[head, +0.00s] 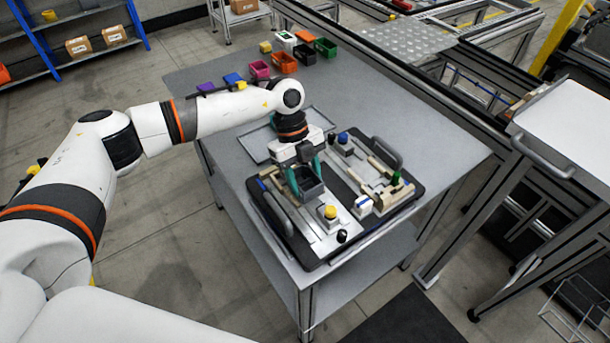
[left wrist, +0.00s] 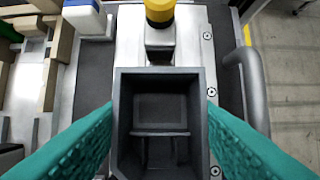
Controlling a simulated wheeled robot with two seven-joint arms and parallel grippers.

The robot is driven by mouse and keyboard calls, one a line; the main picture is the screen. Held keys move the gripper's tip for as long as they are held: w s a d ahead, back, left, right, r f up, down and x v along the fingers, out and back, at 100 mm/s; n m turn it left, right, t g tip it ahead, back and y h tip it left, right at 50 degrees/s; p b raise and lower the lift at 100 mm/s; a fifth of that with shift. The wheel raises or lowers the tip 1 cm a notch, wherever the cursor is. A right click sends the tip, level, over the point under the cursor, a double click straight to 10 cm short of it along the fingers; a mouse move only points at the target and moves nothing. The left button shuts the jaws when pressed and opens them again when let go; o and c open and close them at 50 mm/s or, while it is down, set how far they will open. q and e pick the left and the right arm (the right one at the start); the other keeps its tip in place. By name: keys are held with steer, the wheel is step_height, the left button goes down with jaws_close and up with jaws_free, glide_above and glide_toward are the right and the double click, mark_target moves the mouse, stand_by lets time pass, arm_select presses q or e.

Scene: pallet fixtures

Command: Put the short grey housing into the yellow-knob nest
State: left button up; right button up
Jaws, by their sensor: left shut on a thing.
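My left gripper (head: 304,177) has its teal fingers shut on a dark grey, open-topped housing (head: 310,188). The housing (left wrist: 160,78) fills the middle of the left wrist view, with one finger against each side. It is over the metal plate (head: 297,210) of the nest, right beside the yellow knob (head: 329,212). In the left wrist view the yellow knob (left wrist: 160,12) stands just beyond the housing's far wall. The housing's underside is hidden, so I cannot tell whether it touches the plate. My right gripper is not in view.
The black pallet (head: 318,262) has handles at both ends. It also carries a blue knob (head: 343,137), a green knob (head: 396,178) and tan blocks. A grey tray (head: 256,149) lies behind it. Several coloured bins, including an orange one (head: 284,62), stand at the table's far end.

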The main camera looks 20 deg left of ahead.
arm_select(q)
steer(key=shift+f+b, duration=0.3)
steer(key=shift+f, duration=0.4)
steer(key=o, duration=1.1)
steer(key=b+v, duration=0.2)
steer(key=v, duration=1)
